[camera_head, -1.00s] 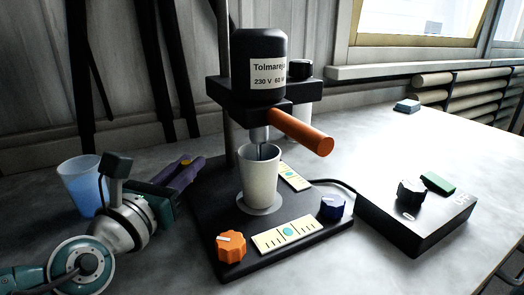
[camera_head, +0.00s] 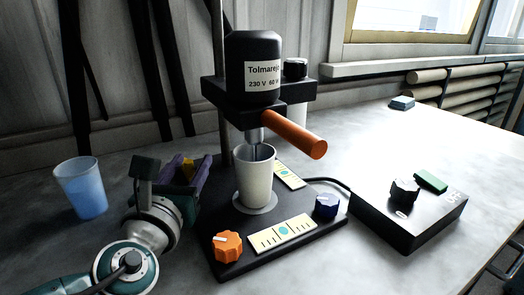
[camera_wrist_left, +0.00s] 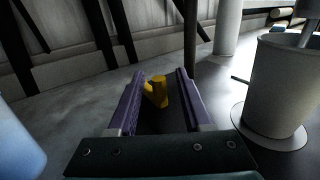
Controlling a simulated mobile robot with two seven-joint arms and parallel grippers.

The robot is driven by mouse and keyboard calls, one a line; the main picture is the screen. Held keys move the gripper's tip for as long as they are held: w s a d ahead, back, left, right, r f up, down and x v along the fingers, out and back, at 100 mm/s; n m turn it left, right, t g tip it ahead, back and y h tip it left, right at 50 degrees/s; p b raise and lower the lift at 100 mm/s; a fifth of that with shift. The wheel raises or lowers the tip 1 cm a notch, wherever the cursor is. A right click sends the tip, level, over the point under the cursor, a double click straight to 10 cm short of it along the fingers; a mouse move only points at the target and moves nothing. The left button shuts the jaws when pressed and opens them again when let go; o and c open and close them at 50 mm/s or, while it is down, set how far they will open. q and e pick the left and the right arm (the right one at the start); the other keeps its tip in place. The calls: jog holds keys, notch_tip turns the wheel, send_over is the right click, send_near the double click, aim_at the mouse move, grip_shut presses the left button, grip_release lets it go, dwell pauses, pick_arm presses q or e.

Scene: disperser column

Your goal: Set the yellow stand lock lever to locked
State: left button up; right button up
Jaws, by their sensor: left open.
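The yellow lock lever (camera_head: 188,169) is at the left rear of the black stand's base (camera_head: 225,245). In the left wrist view the yellow lever (camera_wrist_left: 157,92) shows ahead, between the purple fingers, with a rounded upright part and a slanted part. My left gripper (camera_head: 190,164) is open, with one finger on each side of the lever. I cannot tell whether either finger touches it. The fingers partly hide the lever in the head view. My right gripper is not in view.
A white cup (camera_head: 254,178) stands on the base under the disperser motor (camera_head: 256,65). A blue translucent cup (camera_head: 80,188) stands left of my left gripper. An orange knob (camera_head: 227,247) is at the base's front. A black control box (camera_head: 410,220) sits at right.

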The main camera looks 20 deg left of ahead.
pick_arm(q)
jog(key=shift+s, duration=0.1)
jog(key=p+v, duration=0.1)
jog(key=v, duration=0.8)
jog(key=shift+s+d, duration=0.15)
jog(key=shift+s, duration=0.25)
